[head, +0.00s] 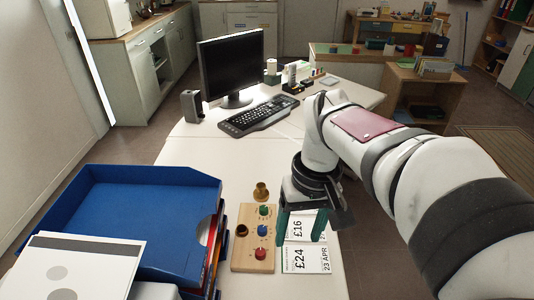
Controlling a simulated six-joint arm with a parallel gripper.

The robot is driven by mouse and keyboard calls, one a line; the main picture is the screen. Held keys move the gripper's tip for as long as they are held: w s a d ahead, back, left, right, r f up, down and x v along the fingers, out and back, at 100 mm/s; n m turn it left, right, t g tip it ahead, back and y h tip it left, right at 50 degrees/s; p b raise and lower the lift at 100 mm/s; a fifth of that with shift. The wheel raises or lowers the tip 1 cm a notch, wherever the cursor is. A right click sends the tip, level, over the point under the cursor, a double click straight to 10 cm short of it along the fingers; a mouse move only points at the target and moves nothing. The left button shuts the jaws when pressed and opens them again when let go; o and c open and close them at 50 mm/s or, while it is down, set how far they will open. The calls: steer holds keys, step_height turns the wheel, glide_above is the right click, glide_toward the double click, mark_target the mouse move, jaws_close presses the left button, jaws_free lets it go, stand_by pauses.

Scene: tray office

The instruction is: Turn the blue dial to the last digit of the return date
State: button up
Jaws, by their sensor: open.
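The blue dial (263,230) sits in the middle of a wooden board (248,264), between a green dial (264,210) and a red dial (260,254). Its pointer and digits are too small to read. My gripper (301,226) is open and empty, with green fingertips, just right of the board and above a printed card (308,261). The card shows "£16", "£24" and "23 APR". My gripper covers its upper part, and I cannot tell which entry is the return date.
A brass knob (261,192) stands at the board's far end, and a dark brass ring (242,231) is at its left side. A blue tray (130,208) stands close on the left. A keyboard (258,116) and monitor (231,65) are farther back. The desk between is clear.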

steer(key=w+a+f+n, duration=0.2)
steer(key=w+n, duration=0.1)
steer(key=w, duration=0.4)
steer(key=w+a+f+n, duration=0.2)
steer(key=w+a+n, duration=0.1)
steer(key=w, duration=0.3)
steer(key=n+h, duration=0.1)
steer(key=n, duration=0.2)
glide_above(262, 229)
step_height(262, 229, down, 4)
step_height(262, 229, down, 16)
steer(key=shift+r, duration=0.1)
jaws_close()
